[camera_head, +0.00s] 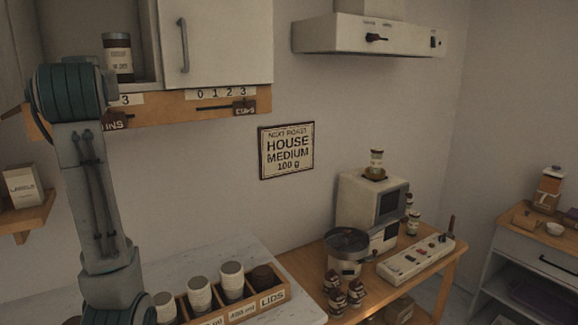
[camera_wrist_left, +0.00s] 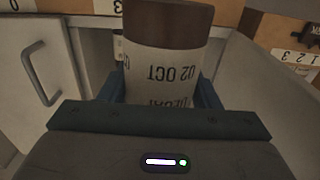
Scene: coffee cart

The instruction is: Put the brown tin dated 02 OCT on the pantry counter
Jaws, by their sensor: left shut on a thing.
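In the left wrist view, a brown tin (camera_wrist_left: 165,60) with a pale label reading 02 OCT upside down fills the space between the jaws. My left gripper (camera_wrist_left: 160,92) is shut on it, with a blue finger on each side. In the head view, a brown tin (camera_head: 118,57) with a pale label shows at the open cabinet bay; it looks like the same tin, but its print is too small to read. My left arm hides the gripper there. A pale marble counter (camera_head: 180,268) lies below, at lower left. My right gripper is not in view.
A cabinet door (camera_head: 222,45) stands just right of the tin, above a wooden number rail (camera_head: 180,104). A wooden rack (camera_head: 242,310) with several canisters occupies the marble counter's front. A coffee grinder (camera_head: 350,210) stands on the wooden table to the right.

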